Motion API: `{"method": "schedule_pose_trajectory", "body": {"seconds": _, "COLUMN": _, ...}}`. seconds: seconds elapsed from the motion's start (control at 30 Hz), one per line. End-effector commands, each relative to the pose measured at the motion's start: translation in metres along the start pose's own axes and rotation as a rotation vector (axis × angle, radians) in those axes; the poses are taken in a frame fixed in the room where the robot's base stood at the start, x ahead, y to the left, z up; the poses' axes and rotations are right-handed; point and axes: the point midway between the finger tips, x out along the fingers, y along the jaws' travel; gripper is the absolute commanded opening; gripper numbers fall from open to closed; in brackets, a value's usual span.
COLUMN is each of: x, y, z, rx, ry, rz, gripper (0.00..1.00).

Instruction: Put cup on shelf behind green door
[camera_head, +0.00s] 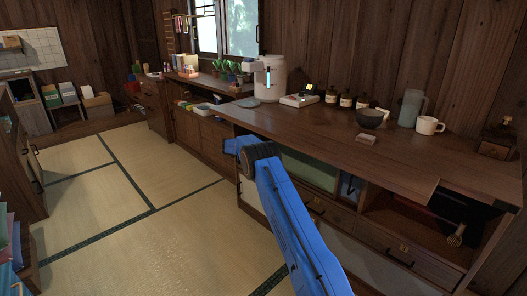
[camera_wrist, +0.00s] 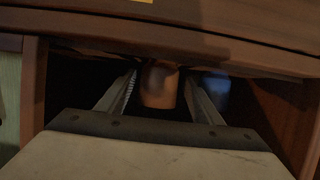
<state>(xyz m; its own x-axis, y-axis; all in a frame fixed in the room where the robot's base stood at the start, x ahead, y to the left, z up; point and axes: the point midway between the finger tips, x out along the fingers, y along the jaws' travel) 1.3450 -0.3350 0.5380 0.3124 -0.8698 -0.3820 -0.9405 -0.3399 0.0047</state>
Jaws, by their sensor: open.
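In the wrist view, an orange-brown cup-like object (camera_wrist: 159,84) stands in a dark compartment. My gripper (camera_wrist: 161,78) is open and reaches into the compartment, with one finger on each side of this object. I cannot tell whether the fingers touch it. In the head view the gripper itself is hidden. The green door (camera_head: 308,170) is on the front of the counter, left of an open gap, and a green panel also shows at the left edge of the wrist view (camera_wrist: 9,100). A white mug (camera_head: 429,125) stands on the counter top at the right.
A blurred blue object (camera_wrist: 216,92) is behind the right finger. The compartment's wooden top edge (camera_wrist: 200,45) is close above my fingers. The counter top (camera_head: 330,135) holds a dark bowl (camera_head: 370,118), a grey pitcher (camera_head: 411,108) and several jars. The tatami floor (camera_head: 150,220) is clear.

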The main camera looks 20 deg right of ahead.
Motion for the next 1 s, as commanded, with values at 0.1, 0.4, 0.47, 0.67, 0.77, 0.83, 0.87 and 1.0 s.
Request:
{"method": "schedule_pose_trajectory", "body": {"seconds": 0.1, "x": -0.023, "y": 0.0, "z": -0.002, "rx": 0.001, "ry": 0.001, "rz": -0.002, "gripper": 0.6}}
{"method": "schedule_pose_trajectory", "body": {"seconds": 0.4, "x": -0.079, "y": 0.0, "z": -0.001, "rx": 0.001, "ry": 0.0, "rz": -0.002, "gripper": 0.6}}
{"method": "schedule_pose_trajectory", "body": {"seconds": 0.47, "x": -0.086, "y": 0.0, "z": -0.001, "rx": 0.001, "ry": 0.0, "rz": -0.001, "gripper": 0.6}}
{"method": "schedule_pose_trajectory", "body": {"seconds": 0.67, "x": -0.102, "y": 0.0, "z": -0.001, "rx": 0.001, "ry": 0.0, "rz": 0.0, "gripper": 0.6}}
{"method": "schedule_pose_trajectory", "body": {"seconds": 0.77, "x": -0.104, "y": 0.0, "z": -0.001, "rx": 0.001, "ry": 0.0, "rz": 0.0, "gripper": 0.6}}
{"method": "schedule_pose_trajectory", "body": {"seconds": 0.83, "x": -0.105, "y": 0.0, "z": -0.001, "rx": 0.001, "ry": 0.0, "rz": 0.0, "gripper": 0.6}}
{"method": "schedule_pose_trajectory", "body": {"seconds": 0.87, "x": -0.105, "y": 0.0, "z": -0.001, "rx": 0.001, "ry": 0.0, "rz": 0.0, "gripper": 0.6}}
{"method": "schedule_pose_trajectory", "body": {"seconds": 1.0, "x": -0.104, "y": 0.0, "z": -0.001, "rx": 0.001, "ry": 0.0, "rz": 0.0, "gripper": 0.6}}
